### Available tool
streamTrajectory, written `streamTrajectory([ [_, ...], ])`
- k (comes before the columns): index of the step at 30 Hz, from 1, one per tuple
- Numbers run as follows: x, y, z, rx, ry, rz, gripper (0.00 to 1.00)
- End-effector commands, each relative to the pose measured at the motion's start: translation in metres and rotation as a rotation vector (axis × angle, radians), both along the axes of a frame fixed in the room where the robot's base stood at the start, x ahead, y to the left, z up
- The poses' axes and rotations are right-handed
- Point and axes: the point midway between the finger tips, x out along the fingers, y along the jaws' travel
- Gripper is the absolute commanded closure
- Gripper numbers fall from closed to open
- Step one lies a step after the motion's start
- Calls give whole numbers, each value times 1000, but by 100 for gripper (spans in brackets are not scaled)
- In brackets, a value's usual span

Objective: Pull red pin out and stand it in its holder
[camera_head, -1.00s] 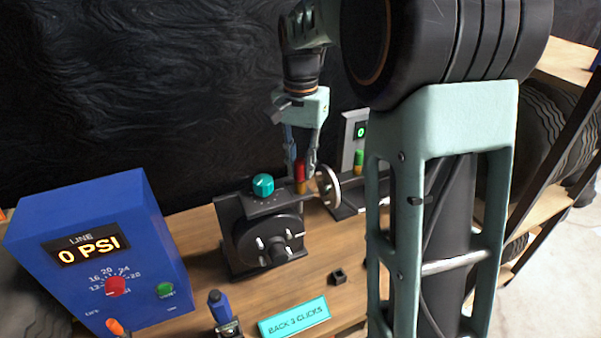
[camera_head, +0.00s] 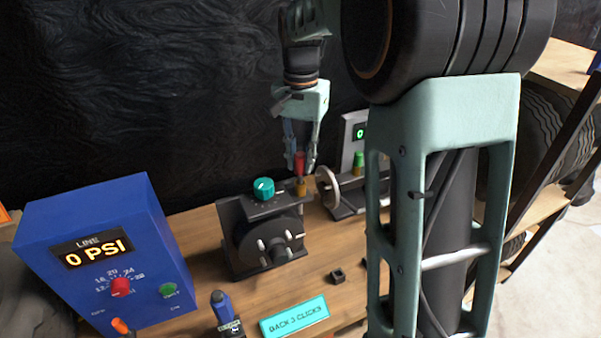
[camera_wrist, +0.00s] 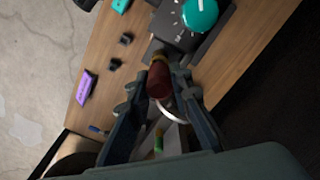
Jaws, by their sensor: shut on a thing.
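The red pin (camera_head: 299,159) stands upright in a brass-coloured collar (camera_head: 301,187) at the right rear of the black device (camera_head: 268,232). My gripper (camera_head: 301,168) points down from above, shut on the red pin, with a finger on either side. In the wrist view my gripper (camera_wrist: 158,88) shows the dark red pin (camera_wrist: 158,80) between its fingers, with the brass collar (camera_wrist: 159,57) at the pin's far end. A small black square socket (camera_head: 338,276) sits on the bench at front right; I cannot tell whether it is the pin's holder.
A teal knob (camera_head: 263,188) tops the black device. A handwheel (camera_head: 328,187) and a green-topped part (camera_head: 359,160) stand just right of my gripper. A teal sign (camera_head: 294,318) lies in front.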

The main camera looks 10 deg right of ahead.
Motion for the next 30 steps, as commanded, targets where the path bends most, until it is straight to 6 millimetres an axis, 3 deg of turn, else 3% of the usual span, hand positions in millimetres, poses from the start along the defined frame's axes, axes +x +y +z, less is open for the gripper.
streamTrajectory([
  [18,0,0,27,0,-1,0,100],
  [30,0,0,28,0,0,0,100],
])
